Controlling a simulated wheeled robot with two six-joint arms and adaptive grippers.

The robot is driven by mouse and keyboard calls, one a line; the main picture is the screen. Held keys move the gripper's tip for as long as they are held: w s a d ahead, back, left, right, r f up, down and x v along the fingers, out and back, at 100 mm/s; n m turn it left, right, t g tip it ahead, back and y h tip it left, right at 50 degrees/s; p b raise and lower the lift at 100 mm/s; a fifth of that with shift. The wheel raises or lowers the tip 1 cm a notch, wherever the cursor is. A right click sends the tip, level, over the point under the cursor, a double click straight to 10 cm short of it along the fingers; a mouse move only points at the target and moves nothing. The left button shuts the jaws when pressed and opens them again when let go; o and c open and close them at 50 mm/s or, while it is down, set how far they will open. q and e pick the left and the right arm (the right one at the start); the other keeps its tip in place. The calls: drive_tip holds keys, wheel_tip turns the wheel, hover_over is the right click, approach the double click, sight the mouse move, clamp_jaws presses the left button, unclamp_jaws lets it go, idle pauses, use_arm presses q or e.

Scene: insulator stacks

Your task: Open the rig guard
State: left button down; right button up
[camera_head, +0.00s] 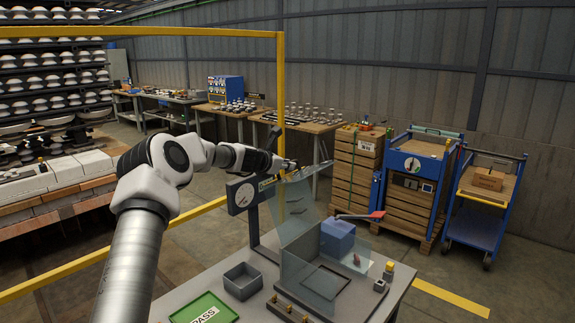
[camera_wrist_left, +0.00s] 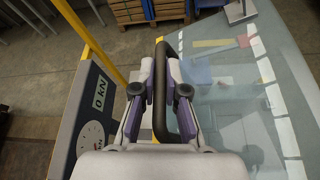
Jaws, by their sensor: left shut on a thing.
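The rig guard (camera_head: 297,228) is a clear panel standing raised and tilted over the grey test rig. In the left wrist view the clear guard (camera_wrist_left: 228,115) with white edge marks fills the right side. Its dark bar handle (camera_wrist_left: 183,105) runs between my left gripper's fingers. My left gripper (camera_head: 288,166) is at the guard's upper edge, and in the wrist view the gripper (camera_wrist_left: 162,75) is shut on the handle. The handle is too small to make out in the head view. My right gripper is in neither view.
A gauge box (camera_head: 243,194) on a post stands close left of the guard. A grey bin (camera_head: 242,281) and a green PASS tray (camera_head: 205,309) sit on the bench. A blue block (camera_head: 338,236) and a red lever (camera_head: 376,214) are right of the guard. A yellow frame post (camera_head: 280,100) stands behind.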

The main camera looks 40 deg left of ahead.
use_arm(q)
drive_tip(key=c, duration=1.5)
unclamp_jaws()
drive_tip(key=shift+f, duration=0.15)
wheel_tip(320, 180, up, 10)
drive_tip(key=shift+a, duration=0.1)
